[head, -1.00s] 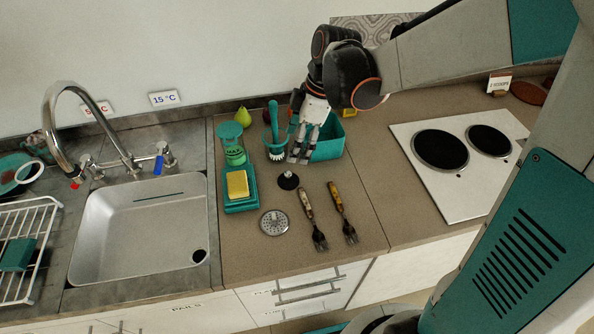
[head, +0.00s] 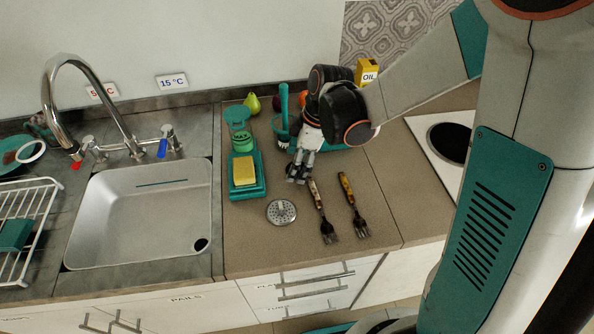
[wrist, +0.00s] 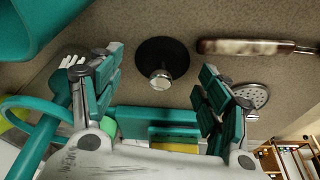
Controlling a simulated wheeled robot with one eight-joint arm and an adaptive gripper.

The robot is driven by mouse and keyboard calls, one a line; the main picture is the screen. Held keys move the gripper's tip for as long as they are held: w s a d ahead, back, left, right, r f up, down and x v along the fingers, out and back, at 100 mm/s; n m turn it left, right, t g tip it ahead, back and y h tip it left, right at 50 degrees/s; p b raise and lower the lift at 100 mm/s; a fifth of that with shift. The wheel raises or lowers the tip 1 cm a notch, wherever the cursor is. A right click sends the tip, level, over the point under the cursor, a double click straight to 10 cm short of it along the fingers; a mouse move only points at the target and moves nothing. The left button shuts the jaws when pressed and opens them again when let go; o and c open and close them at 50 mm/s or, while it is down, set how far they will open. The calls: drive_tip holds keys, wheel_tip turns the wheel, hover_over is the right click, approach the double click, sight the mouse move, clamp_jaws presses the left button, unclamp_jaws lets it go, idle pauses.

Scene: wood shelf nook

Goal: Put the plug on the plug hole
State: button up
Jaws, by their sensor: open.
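The plug, a black disc with a silver knob (wrist: 162,62), lies on the brown counter in the wrist view, between and beyond my fingertips. The plug hole (head: 201,245) is a dark round opening in the front right corner of the grey sink (head: 140,215), uncovered.
A round metal strainer (head: 281,211) lies in front of my gripper, with two forks (head: 324,215) to its right. A teal sponge holder with a yellow sponge (head: 244,171) stands to the left. A teal brush (head: 284,110) stands close behind. The tap (head: 100,105) arches over the sink's back left.

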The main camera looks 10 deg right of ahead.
drive_tip(key=c, duration=1.2)
